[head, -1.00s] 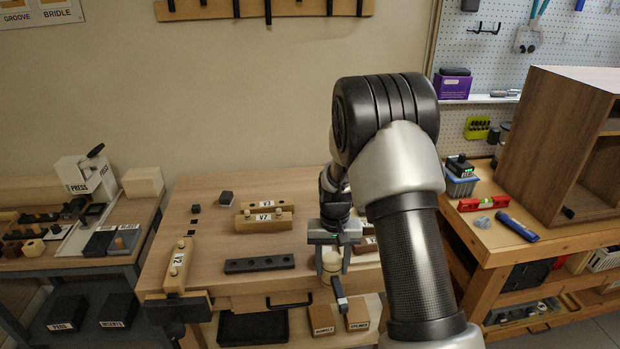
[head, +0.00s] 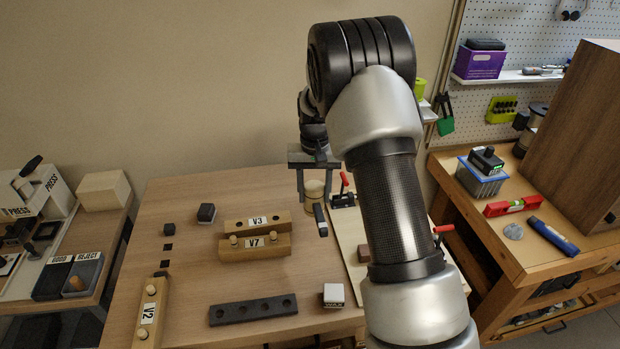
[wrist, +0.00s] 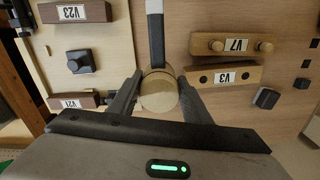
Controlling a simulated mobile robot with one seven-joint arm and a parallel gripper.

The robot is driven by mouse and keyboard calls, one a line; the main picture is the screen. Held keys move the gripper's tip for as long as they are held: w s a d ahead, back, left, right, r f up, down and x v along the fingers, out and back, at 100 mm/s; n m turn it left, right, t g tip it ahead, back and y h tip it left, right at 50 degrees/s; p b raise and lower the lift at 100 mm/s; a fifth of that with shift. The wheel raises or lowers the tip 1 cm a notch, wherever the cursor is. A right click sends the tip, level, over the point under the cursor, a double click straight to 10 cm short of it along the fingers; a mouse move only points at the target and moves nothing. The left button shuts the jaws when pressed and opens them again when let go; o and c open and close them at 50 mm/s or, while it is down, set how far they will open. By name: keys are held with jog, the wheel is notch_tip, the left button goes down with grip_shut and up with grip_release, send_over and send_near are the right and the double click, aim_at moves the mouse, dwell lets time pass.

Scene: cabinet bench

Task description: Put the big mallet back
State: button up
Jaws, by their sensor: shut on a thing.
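The mallet has a pale round wooden head (head: 315,197) and a dark handle with a light band. My gripper (head: 313,184) is shut on the mallet's head and holds it above the bench top, right of the V3 and V7 blocks. In the wrist view the two fingers grip either side of the head (wrist: 159,96), and the handle (wrist: 155,35) points away toward the top edge. In the head view the handle (head: 320,220) hangs out toward the camera. I cannot tell the height above the bench.
The V3 block (head: 257,224) and V7 block (head: 254,247) lie left of the mallet. A red-handled clamp (head: 343,190) stands just to its right. A dark holed strip (head: 253,311) and the V2 block (head: 150,313) lie nearer. The back-centre of the bench top is bare.

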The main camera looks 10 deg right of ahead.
jog(key=shift+w, duration=0.1)
jog(key=shift+s+f+b, duration=0.2)
jog(key=shift+f+b, duration=0.25)
jog(key=shift+f, duration=0.2)
jog(key=shift+f+b, duration=1.4)
jog(key=shift+f, duration=1)
jog(key=shift+f+b, duration=1.5)
jog(key=shift+f, duration=0.4)
dwell(1.3)
jog(key=o, duration=1.6)
jog(key=shift+o, duration=0.2)
jog(key=shift+r, duration=0.1)
jog(key=shift+r+p, duration=2.05)
jog(key=shift+r, duration=1.35)
